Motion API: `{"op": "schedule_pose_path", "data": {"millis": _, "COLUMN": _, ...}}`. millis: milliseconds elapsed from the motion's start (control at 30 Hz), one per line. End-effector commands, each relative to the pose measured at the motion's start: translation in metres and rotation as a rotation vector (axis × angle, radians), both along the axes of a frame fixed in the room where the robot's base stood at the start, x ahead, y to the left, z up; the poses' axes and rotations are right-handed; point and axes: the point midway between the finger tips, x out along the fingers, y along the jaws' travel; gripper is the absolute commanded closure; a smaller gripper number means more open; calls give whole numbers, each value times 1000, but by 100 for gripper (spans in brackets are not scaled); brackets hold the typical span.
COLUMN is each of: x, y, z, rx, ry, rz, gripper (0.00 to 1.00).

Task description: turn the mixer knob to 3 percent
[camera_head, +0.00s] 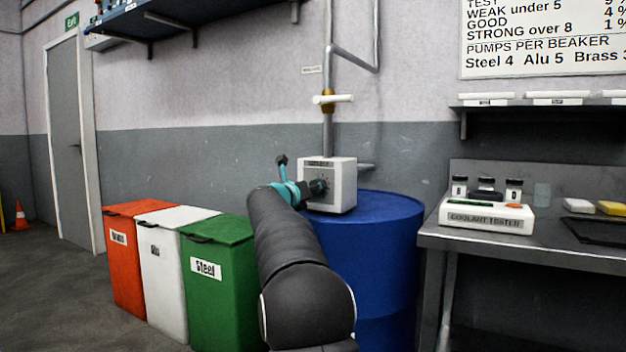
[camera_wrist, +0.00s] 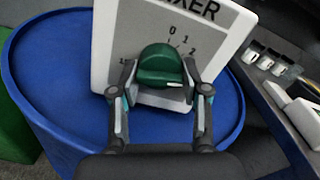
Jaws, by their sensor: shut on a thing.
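The mixer (camera_head: 341,190) is a white box on top of a blue drum, with a grey dial plate on its front. In the wrist view the mixer's plate (camera_wrist: 130,35) shows the letters "XER" and the marks 0, 1 and 2 around a green knob (camera_wrist: 160,62). A white pointer line on the knob points toward the lower right of that picture; the mark there is hidden. My gripper (camera_wrist: 160,80) has one finger on each side of the knob and is shut on it. In the head view my gripper (camera_head: 312,189) covers most of the knob.
The blue drum (camera_head: 385,225) stands under the mixer. Orange, white and green bins (camera_head: 220,285) stand to the left. A bench (camera_head: 500,247) with a coolant tester (camera_head: 487,216) is at the right. A pipe with a white-handled valve (camera_head: 332,99) rises behind the mixer.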

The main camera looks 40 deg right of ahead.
Motion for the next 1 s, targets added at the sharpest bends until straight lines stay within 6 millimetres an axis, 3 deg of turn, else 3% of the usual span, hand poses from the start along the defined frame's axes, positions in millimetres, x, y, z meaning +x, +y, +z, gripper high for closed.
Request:
{"op": "schedule_pose_path", "data": {"millis": 400, "x": 0, "y": 0, "z": 1, "rx": -24, "ry": 51, "rz": 1, "gripper": 89}}
{"op": "schedule_pose_path", "data": {"millis": 433, "x": 0, "y": 0, "z": 1, "rx": -24, "ry": 51, "rz": 1, "gripper": 49}}
{"op": "schedule_pose_path", "data": {"millis": 500, "x": 0, "y": 0, "z": 1, "rx": -24, "ry": 51, "rz": 1, "gripper": 32}}
{"op": "schedule_pose_path", "data": {"millis": 533, "x": 0, "y": 0, "z": 1, "rx": -24, "ry": 51, "rz": 1, "gripper": 29}}
{"op": "schedule_pose_path", "data": {"millis": 867, "x": 0, "y": 2, "z": 0, "rx": -22, "ry": 50, "rz": 2, "gripper": 29}}
{"op": "schedule_pose_path", "data": {"millis": 1000, "x": -4, "y": 14, "z": 1, "rx": -23, "ry": 50, "rz": 4, "gripper": 29}}
